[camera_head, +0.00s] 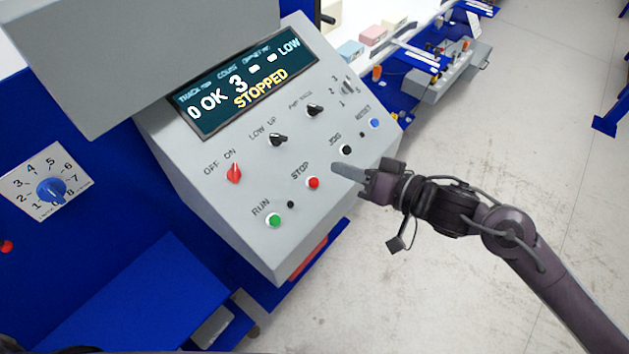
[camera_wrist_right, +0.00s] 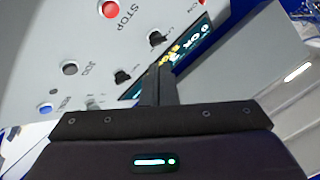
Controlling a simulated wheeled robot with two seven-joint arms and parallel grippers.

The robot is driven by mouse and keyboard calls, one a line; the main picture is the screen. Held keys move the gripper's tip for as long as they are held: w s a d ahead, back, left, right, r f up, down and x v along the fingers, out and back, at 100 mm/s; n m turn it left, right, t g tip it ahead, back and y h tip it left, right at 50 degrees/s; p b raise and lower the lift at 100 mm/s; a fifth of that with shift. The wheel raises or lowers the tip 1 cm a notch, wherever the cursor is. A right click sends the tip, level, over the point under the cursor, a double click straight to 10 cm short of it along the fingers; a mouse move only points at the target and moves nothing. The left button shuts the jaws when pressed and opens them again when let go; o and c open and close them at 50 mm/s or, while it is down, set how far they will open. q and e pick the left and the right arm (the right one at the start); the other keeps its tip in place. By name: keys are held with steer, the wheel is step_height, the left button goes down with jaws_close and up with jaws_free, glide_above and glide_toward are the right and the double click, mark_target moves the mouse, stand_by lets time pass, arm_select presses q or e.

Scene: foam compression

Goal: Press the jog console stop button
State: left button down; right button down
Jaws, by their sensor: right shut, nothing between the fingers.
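The grey jog console (camera_head: 225,140) stands on a blue machine, with its sloping face toward me. The red stop button (camera_head: 313,183) sits beside the STOP label, between the green RUN button (camera_head: 274,221) and the black JOG button (camera_head: 346,150). The display (camera_head: 250,82) reads STOPPED. My right gripper (camera_head: 336,167) is shut and empty, its tips over the console's edge between STOP and JOG in the head view. In the right wrist view, the stop button (camera_wrist_right: 108,9) is at the top, apart from the fingers (camera_wrist_right: 160,85). My left gripper is not in view.
A blue RESET button (camera_head: 376,124), a red OFF/ON switch (camera_head: 234,173) and black knobs (camera_head: 278,139) share the face. A grey panel (camera_head: 150,45) rises at upper left. A numbered dial (camera_head: 50,190) is at left. Open floor (camera_head: 520,130) lies right.

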mark_target(314, 182)
steer(key=f+b, duration=0.1)
steer(key=b, duration=0.1)
steer(key=w+a+f+b, duration=0.1)
steer(key=f+b, duration=0.1)
steer(key=a+f+b, duration=0.1)
steer(key=f+b, duration=0.1)
steer(key=shift+w, duration=0.3)
steer(key=shift+w+a+f+b, duration=0.15)
steer(key=shift+a+f+b, duration=0.1)
steer(key=shift+f+b, duration=0.1)
steer(key=shift+w+a+f, duration=0.35)
steer(key=shift+a+f, duration=0.15)
steer(key=shift+f, duration=0.25)
stand_by(0.9)
steer(key=shift+w+a+f, duration=0.1)
steer(key=shift+a+f, duration=0.05)
steer(key=shift+f, duration=0.15)
